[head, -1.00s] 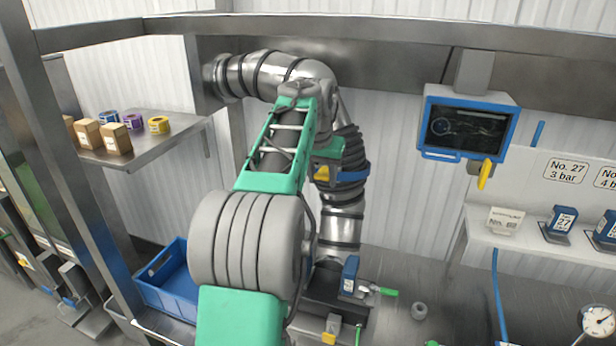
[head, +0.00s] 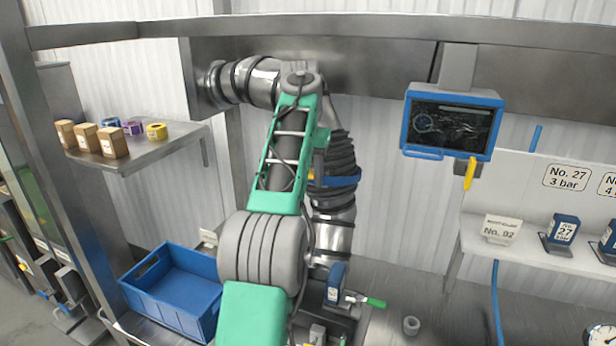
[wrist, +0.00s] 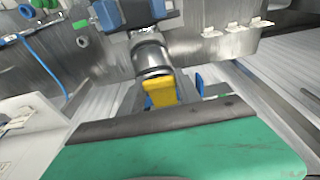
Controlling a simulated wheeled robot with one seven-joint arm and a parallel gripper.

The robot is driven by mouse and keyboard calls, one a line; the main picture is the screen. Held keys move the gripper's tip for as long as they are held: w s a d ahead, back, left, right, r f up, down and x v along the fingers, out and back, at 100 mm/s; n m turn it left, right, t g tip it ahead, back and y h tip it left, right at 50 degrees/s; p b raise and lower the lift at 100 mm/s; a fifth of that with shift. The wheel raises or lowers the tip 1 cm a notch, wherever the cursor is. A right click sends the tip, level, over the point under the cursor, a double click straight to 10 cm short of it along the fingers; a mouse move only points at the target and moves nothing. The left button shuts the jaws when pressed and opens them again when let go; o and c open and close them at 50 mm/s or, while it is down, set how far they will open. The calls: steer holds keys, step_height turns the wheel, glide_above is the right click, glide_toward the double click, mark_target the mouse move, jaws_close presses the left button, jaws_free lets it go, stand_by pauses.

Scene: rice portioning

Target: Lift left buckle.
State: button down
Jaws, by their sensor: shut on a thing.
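A black ribbed sleeve (head: 338,150) with a blue band (head: 340,182) round it runs down to a steel pipe behind my arm. A yellow buckle (head: 311,175) shows as a sliver at the band's left side, mostly hidden by my arm. In the wrist view the yellow buckle (wrist: 160,93) is close, near the picture's middle, with the steel pipe (wrist: 152,55) beyond it. My gripper (wrist: 166,101) is at the yellow buckle and shut on it. Its fingertips are largely hidden in both views, so the exact contact does not show.
A blue crate (head: 175,288) stands left of my arm. A shelf (head: 165,148) carries cartons and tape rolls. A screen (head: 450,125) hangs at right. A blue tag block (head: 336,284) and green-handled valve (head: 374,302) sit below the pipe. The bench at right holds a small grey cup (head: 411,325).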

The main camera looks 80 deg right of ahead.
steer(key=shift+f, duration=0.1)
steer(key=c, duration=1)
jaws_free()
steer(key=shift+w, duration=0.2)
steer(key=shift+o, duration=0.8)
steer(key=shift+s, duration=0.25)
step_height(320, 180, up, 8)
steer(key=a+p, duration=0.1)
steer(key=p, duration=0.3)
steer(key=shift+w+a+f, duration=0.15)
steer(key=shift+a+f, duration=0.05)
